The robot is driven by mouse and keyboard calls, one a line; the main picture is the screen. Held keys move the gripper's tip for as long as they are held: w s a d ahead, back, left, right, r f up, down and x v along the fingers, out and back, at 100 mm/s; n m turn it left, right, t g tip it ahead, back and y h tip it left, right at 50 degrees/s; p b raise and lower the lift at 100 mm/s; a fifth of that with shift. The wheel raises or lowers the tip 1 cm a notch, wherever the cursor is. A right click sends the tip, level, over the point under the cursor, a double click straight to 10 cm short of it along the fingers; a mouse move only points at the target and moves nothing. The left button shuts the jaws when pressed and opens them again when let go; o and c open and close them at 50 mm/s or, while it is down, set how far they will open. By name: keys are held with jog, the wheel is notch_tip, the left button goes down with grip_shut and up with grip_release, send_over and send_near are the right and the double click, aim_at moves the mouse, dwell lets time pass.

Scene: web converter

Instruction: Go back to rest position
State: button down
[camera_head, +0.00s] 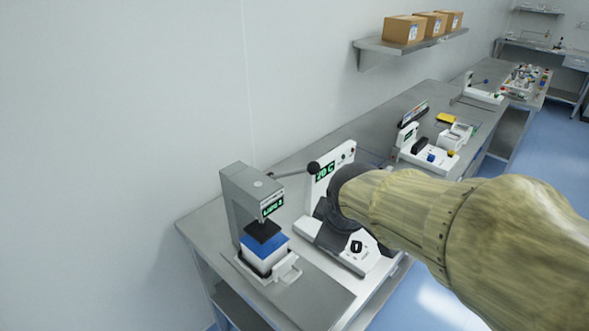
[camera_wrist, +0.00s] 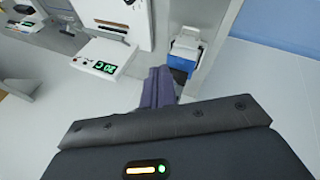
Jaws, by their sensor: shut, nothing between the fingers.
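My gripper (camera_wrist: 158,88) shows in the wrist view as dark fingers shut together with nothing between them. It is in the air, with the bench devices beyond it. In the head view my arm reaches in from the right over the bench, and its dark wrist end covers part of a white device with a green display (camera_head: 325,171). The fingers cannot be made out there. That device's display also shows in the wrist view (camera_wrist: 104,67).
A grey press (camera_head: 238,195) stands at the bench's near left end, above a white container with a blue top (camera_head: 264,247). A black-knobbed lever (camera_head: 290,173) sticks out beside it. More devices stand farther along the bench. A wall shelf (camera_head: 415,42) holds boxes. Blue floor (camera_head: 425,303) is open at right.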

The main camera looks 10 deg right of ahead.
jog(key=s+a+f+m+g, duration=0.1)
jog(key=f+m, duration=0.4)
jog(key=f, duration=0.1)
jog(key=s+a+f+m+g+y, duration=0.1)
jog(key=s+f+m+g, duration=0.1)
jog(key=f+m, duration=0.3)
notch_tip(320, 180, down, 2)
jog(key=shift+s+f+g, duration=0.15)
jog(key=shift+s+g, duration=0.15)
